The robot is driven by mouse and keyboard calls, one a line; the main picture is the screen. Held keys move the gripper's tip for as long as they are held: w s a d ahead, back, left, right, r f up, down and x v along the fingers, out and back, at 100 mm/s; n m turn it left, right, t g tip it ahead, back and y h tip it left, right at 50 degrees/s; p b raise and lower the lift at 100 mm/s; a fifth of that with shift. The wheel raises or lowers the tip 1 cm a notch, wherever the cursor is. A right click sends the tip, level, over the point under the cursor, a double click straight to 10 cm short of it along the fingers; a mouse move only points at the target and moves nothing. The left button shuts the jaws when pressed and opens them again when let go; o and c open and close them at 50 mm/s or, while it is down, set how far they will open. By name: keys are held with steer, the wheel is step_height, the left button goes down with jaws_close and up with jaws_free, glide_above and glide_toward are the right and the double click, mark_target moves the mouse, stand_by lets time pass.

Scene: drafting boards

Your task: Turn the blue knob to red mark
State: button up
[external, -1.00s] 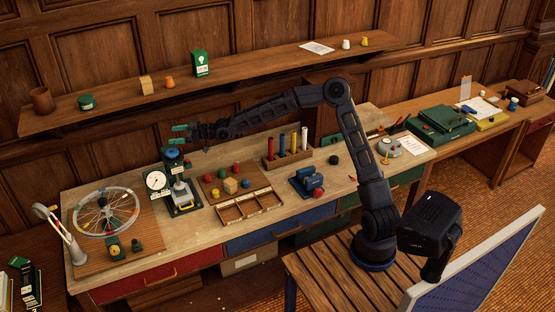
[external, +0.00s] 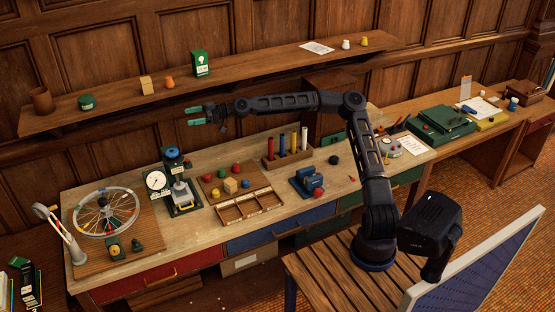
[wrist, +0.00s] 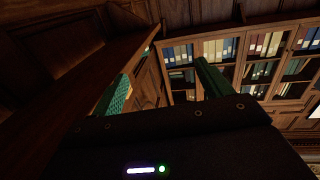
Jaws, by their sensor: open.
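A blue knob (external: 172,153) sits on top of a small press-like device with a white round dial (external: 155,180), at the left part of the workbench. A red spot (external: 187,163) shows beside the knob, too small to tell if it is the red mark. My gripper (external: 194,115) is open and empty, in the air above and slightly right of the knob, apart from it. Its green fingers point left. In the wrist view my gripper (wrist: 160,82) shows its two green fingers spread, with no knob between them.
A wall shelf (external: 120,110) runs behind my gripper, with a green box (external: 201,63) and cups.

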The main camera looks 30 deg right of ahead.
glide_toward(173, 151)
steer(key=a, duration=0.3)
steer(key=w+a, duration=0.1)
steer(key=a, duration=0.5)
steer(key=shift+w+a+f, duration=0.35)
steer(key=shift+c, duration=0.2)
steer(key=c, duration=1)
